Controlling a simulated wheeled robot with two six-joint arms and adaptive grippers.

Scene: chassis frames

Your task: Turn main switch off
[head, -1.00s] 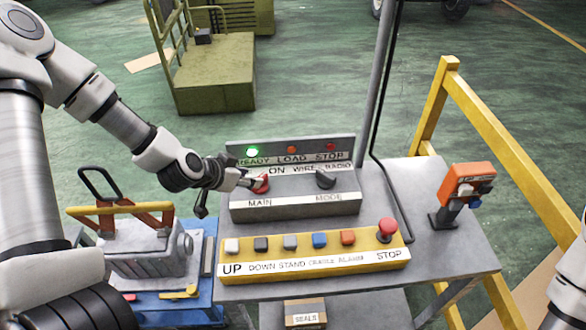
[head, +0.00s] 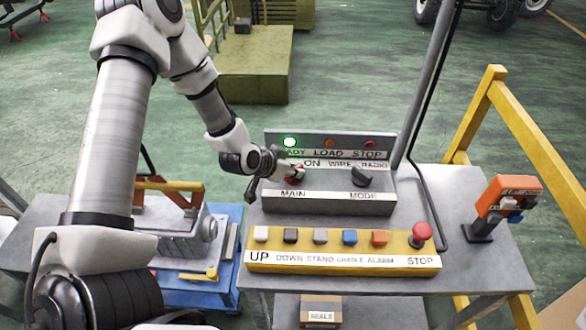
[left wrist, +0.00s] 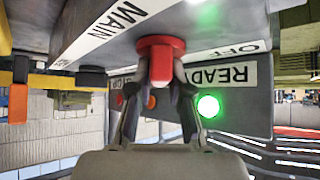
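The red main switch knob (head: 294,180) sits on the grey control box (head: 330,204) above the MAIN label. It also shows in the left wrist view (left wrist: 160,52), upside down, with the OFF label (left wrist: 242,48) to its right. My left gripper (head: 291,171) is at the knob. In the left wrist view its two fingers (left wrist: 161,84) straddle the red knob and look closed on its sides. The knob's exact angle is partly hidden by the gripper in the head view. The green READY lamp (head: 290,142) is lit. My right gripper is out of view.
The black mode knob (head: 364,176) is right of the switch. A yellow button panel (head: 342,262) with a red stop button (head: 421,232) lies in front. An orange control unit (head: 508,198) and yellow railing (head: 482,110) stand at the right. A pole rises behind.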

